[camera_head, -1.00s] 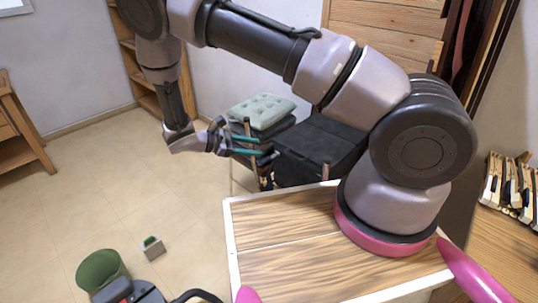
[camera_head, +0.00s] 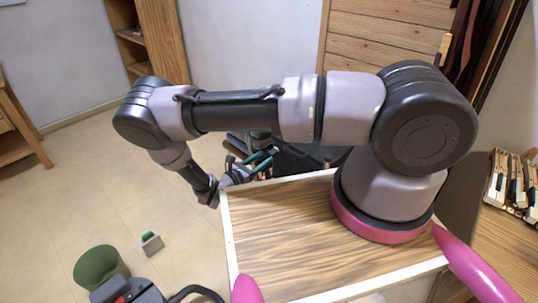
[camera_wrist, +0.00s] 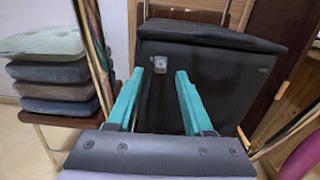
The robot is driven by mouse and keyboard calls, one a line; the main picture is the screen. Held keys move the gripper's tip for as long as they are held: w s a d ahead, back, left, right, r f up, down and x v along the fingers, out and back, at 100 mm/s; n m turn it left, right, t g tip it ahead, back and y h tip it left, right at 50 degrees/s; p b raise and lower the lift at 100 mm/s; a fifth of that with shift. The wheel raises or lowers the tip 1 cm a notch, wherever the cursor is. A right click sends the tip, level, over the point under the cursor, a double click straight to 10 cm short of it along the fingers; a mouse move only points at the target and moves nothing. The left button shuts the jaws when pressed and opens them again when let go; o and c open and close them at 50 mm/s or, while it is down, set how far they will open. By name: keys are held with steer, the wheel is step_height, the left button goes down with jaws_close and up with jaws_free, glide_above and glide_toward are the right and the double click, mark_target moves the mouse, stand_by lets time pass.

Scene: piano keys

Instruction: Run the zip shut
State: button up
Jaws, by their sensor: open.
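A black case (camera_wrist: 222,85) stands in front of my gripper in the wrist view, its dark top (camera_wrist: 215,36) overhanging the front. A small pale metal piece (camera_wrist: 160,63) sits on its front; I cannot tell whether it is the zip's slider. No zip teeth can be made out. My gripper (camera_wrist: 159,72) has two teal fingers, spread apart with nothing seen between them. The metal piece appears between the fingertips, with the case behind them. In the head view my gripper (camera_head: 266,160) is beside the case (camera_head: 305,160), which my arm partly hides.
Stacked cushions (camera_wrist: 55,70) rest on a wooden stand left of the case. Upright wooden strips (camera_wrist: 94,50) stand between them. A wood-topped surface with a white rim (camera_head: 275,238) lies below my arm. A green bin (camera_head: 98,266) stands on open floor.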

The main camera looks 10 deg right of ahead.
mark_target(274, 151)
steer(key=shift+x, duration=1.95)
jaws_close()
